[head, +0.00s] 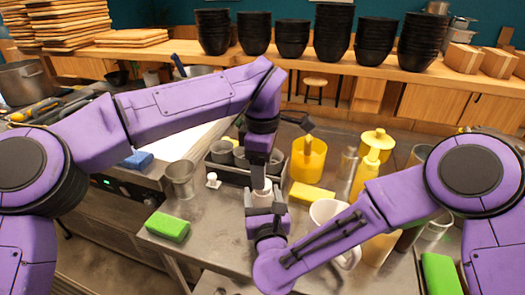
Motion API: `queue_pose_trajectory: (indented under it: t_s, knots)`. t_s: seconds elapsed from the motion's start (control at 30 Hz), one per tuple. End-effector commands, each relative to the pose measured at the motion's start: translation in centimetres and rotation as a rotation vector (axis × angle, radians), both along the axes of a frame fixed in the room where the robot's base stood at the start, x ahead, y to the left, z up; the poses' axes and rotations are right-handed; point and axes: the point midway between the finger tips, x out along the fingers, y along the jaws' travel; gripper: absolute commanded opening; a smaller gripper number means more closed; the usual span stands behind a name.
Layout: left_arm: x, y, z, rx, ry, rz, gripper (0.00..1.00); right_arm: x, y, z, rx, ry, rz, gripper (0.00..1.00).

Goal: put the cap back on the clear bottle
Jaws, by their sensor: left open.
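My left gripper (261,184) points down near the middle of the steel counter, and its jaws are open. My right gripper (265,210) points up from below, close under the left one. A small pale, whitish piece (262,195) shows between the two grippers; they cover most of it, so I cannot tell whether it is the clear bottle or its cap, or whether the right jaws are shut on it. A small white knob-like piece (212,180) stands on the counter to the left, possibly a cap. A clear, upright container (348,160) stands behind the yellow bottles.
A dark rack with grey cups (222,152) stands behind the grippers. A metal cup (181,180), green sponge (168,227), yellow sponge (312,194), yellow jug (308,160), yellow bottle (367,172) and white mug (325,211) crowd around. Bare counter (215,225) lies front left.

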Motion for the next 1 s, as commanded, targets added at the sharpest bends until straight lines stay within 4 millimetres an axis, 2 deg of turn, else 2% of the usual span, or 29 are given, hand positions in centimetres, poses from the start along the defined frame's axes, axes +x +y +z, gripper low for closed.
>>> queue_pose_trajectory:
  t_s: [0.1,0.7,0.83,1.0]
  knots:
    - [0.1,0.0,0.7,-0.004,-0.003,0.384,0.66,0.0,0.0,0.0,0.0,0.001,0.0,0.0]
    - [0.1,-0.1,3.7,-0.017,-0.007,2.38,0.66,0.0,0.0,0.0,0.0,0.001,0.0,0.0]
    - [0.1,-0.1,4.2,-0.016,-0.007,2.729,0.66,0.0,0.0,0.0,0.0,0.001,0.0,0.0]
    - [0.1,-0.1,4.5,-0.015,-0.007,2.986,0.66,0.0,0.0,0.0,0.0,0.0,0.0,0.0]
